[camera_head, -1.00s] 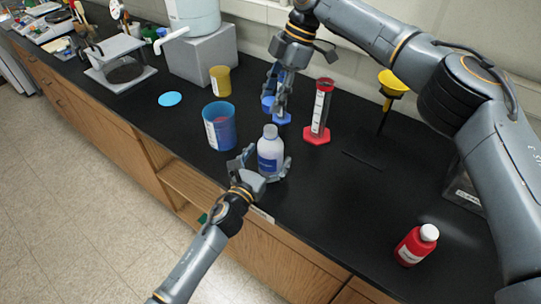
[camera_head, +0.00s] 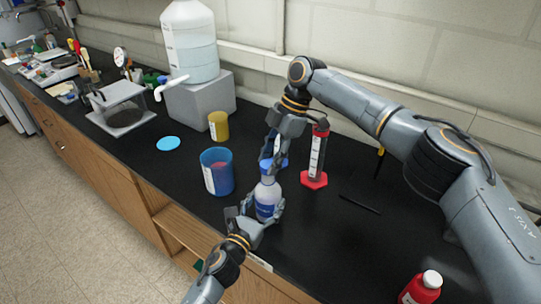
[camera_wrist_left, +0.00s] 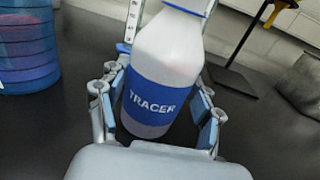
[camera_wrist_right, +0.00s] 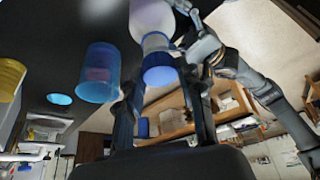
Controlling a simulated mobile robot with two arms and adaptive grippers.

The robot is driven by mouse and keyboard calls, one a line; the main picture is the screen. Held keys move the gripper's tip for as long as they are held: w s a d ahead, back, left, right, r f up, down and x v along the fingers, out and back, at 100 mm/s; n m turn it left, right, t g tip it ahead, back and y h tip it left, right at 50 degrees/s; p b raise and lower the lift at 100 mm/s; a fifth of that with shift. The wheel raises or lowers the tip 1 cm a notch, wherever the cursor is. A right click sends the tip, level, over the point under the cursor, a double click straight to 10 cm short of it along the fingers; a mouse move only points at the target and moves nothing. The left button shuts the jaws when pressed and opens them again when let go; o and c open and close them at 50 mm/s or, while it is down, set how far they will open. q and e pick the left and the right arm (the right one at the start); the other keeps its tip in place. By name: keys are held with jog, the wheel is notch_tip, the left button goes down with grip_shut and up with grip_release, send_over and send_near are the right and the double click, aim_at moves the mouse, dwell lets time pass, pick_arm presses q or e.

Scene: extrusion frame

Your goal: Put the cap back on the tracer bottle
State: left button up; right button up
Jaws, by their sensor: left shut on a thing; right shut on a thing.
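The tracer bottle (camera_head: 266,203), white with a blue label, stands upright near the counter's front edge. Its TRACER label (camera_wrist_left: 152,105) faces the left wrist view. My left gripper (camera_head: 259,217) is shut around its lower body, with one finger on each side (camera_wrist_left: 158,115). My right gripper (camera_head: 271,156) points down from above, shut on the blue cap (camera_wrist_right: 160,70). The cap is at the bottle's mouth, in line with the neck. It appears to meet the neck, but I cannot tell whether it is seated or threaded.
A blue cup (camera_head: 217,174) stands just left of the bottle. A red-based cylinder (camera_head: 317,160) stands close on the right, and a blue-based one is partly hidden behind my right gripper. A yellow cup (camera_head: 219,125) and red bottle (camera_head: 421,289) stand farther off.

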aim_at(268, 196)
dwell(0.4)
jog(key=shift+f, duration=0.85)
jog(key=shift+f, duration=0.55)
